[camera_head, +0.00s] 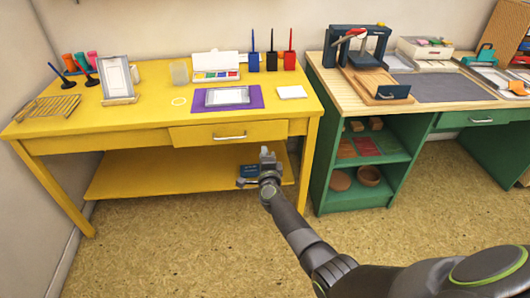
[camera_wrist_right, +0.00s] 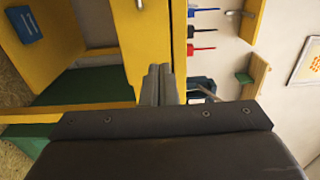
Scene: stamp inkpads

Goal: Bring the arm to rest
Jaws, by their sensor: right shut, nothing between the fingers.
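My right gripper (camera_head: 262,168) is in front of the yellow desk, below its drawer, and reaches in from the lower right in the head view. In the right wrist view its two fingers (camera_wrist_right: 158,85) lie against each other, shut with nothing between them. It appears apart from the desk, in free air over the floor. My left gripper is in neither view.
A green workbench (camera_head: 322,150) stands to the right. The floor in front is clear.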

